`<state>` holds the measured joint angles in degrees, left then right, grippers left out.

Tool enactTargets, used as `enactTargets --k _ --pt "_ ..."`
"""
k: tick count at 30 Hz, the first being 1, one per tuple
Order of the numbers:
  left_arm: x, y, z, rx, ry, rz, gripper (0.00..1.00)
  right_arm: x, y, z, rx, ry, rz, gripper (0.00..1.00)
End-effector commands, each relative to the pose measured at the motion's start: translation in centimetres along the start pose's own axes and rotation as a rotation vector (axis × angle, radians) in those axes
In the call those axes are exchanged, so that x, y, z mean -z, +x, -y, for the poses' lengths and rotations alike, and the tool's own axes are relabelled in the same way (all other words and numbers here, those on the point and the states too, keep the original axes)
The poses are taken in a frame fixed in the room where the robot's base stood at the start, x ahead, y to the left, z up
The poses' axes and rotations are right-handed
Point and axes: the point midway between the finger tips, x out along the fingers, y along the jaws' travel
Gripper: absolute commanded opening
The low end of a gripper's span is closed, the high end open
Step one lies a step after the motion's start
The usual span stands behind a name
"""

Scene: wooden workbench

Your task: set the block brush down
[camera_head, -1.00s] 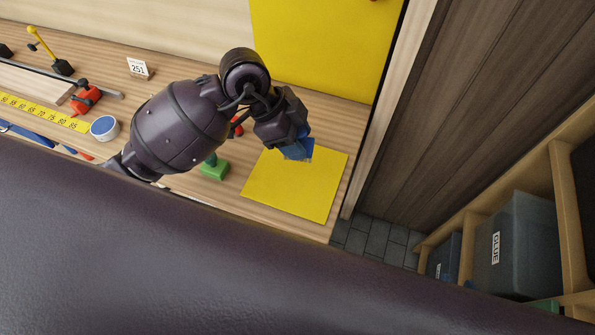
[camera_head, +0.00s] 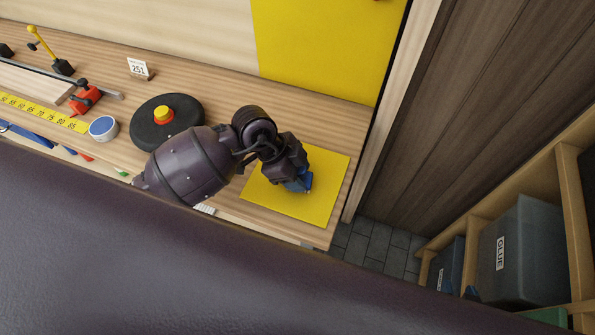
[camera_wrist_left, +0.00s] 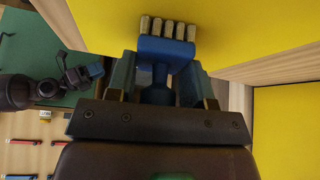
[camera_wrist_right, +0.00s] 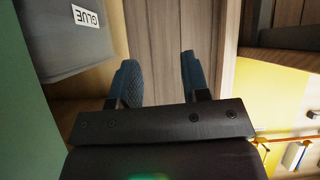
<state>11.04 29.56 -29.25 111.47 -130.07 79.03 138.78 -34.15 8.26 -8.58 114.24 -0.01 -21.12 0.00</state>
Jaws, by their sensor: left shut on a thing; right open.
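The block brush (camera_head: 305,182) is blue, with a row of pale bristle tufts that show in the left wrist view (camera_wrist_left: 168,47). My left gripper (camera_head: 297,178) is shut on the brush's narrow part, and its two fingers flank it in the left wrist view (camera_wrist_left: 158,82). The brush is over the yellow square mat (camera_head: 320,205) near the bench's right end. I cannot tell whether it touches the mat. My right gripper (camera_wrist_right: 160,78) is open and empty in the right wrist view, and it is out of the head view.
A black round disc (camera_head: 143,128) with a yellow-topped knob stands left of my left arm. A tape roll (camera_head: 103,128), a yellow ruler (camera_head: 45,110) and a red clamp (camera_head: 85,99) are further left. Grey bins (camera_head: 525,250) stand on shelves at the right.

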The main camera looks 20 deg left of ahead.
Motion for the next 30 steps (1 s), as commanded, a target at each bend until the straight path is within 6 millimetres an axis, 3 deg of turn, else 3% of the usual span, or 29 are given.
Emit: enactTargets --k 7,8,12,23,29,30 --pt "-0.1 0.1 0.0 0.000 0.000 0.000 0.28 -0.7 -0.4 0.0 -0.002 0.004 0.013 0.43" --pt "-0.1 0.1 0.0 0.000 0.000 0.000 0.50 -0.7 -0.4 0.0 -0.002 0.004 0.014 0.43" --pt "-0.1 0.1 0.0 -0.001 0.000 0.000 0.72 -0.9 -0.4 0.0 -0.002 0.005 0.017 0.43" --pt "-0.1 0.2 0.0 -0.001 0.000 0.001 0.73 -0.8 0.1 0.1 0.000 0.003 0.013 0.43" --pt "-0.5 0.8 -0.1 -0.005 -0.001 0.002 0.73 -2.0 1.0 0.4 0.004 0.002 0.021 0.43" --pt "-0.3 -0.5 0.0 0.001 0.000 0.002 0.73 -1.1 0.8 0.3 0.003 0.001 0.010 0.43"
